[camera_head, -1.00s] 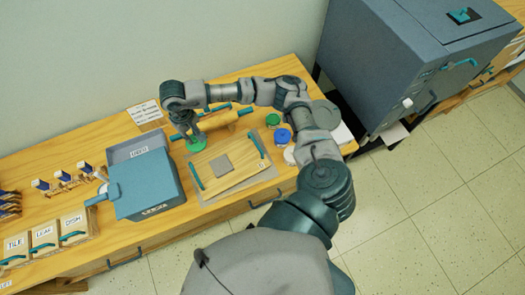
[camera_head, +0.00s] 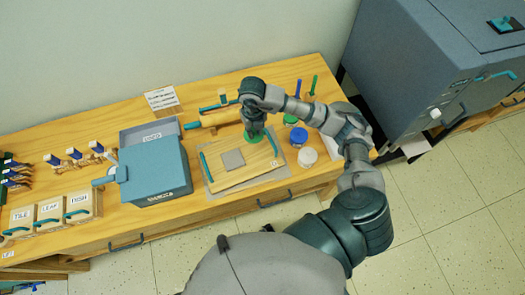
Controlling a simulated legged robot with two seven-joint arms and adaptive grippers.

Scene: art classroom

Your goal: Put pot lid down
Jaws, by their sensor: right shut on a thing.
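My right gripper (camera_head: 255,131) points down, shut on a round green pot lid (camera_head: 249,140). In the picture, the lid lies over the back edge of the wooden board (camera_head: 262,160); whether it touches anything is hard to tell. To its right, a row of small pots shows: a green one (camera_head: 291,119), a blue one (camera_head: 299,137) and a white one (camera_head: 307,157). My right arm passes close to the right of this row. My left gripper is not in view.
A grey square (camera_head: 233,160) lies on the board. A rolling pin (camera_head: 212,118) lies behind it. A blue-grey box (camera_head: 158,171) stands to the left. Brushes (camera_head: 298,88) stand at the back. A large blue-grey cabinet (camera_head: 432,62) is beyond the table at right.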

